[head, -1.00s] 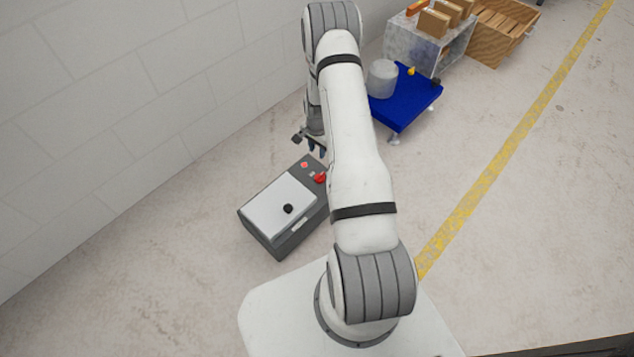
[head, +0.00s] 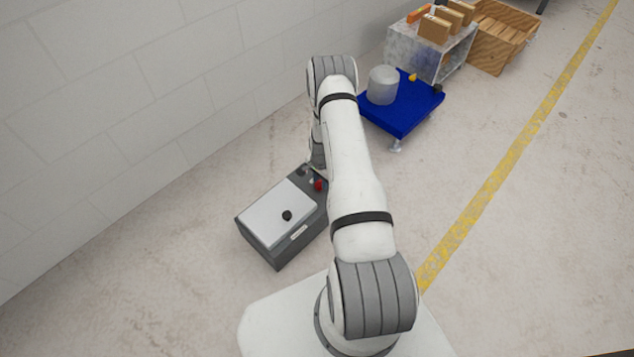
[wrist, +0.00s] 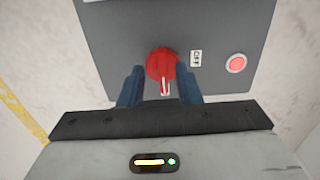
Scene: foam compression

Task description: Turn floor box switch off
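The floor box (head: 262,245) is dark grey with a pale lid and stands on the floor left of my arm. Its red rotary switch (wrist: 161,64) is at the top centre of the wrist view, and it also shows in the head view (head: 318,185). The switch handle, with a white line, points down in the wrist view. My gripper (wrist: 160,72) is open, with one blue finger on each side of the switch. I cannot tell whether they touch it. In the head view my arm mostly hides the gripper.
A round red button (wrist: 236,64) sits right of the label. A blue cart (head: 400,117) with a grey cylinder (head: 383,85) stands beyond the box. A shelf with boxes (head: 415,51) and a wooden crate (head: 500,38) are farther back. A wall (head: 120,110) runs along the left.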

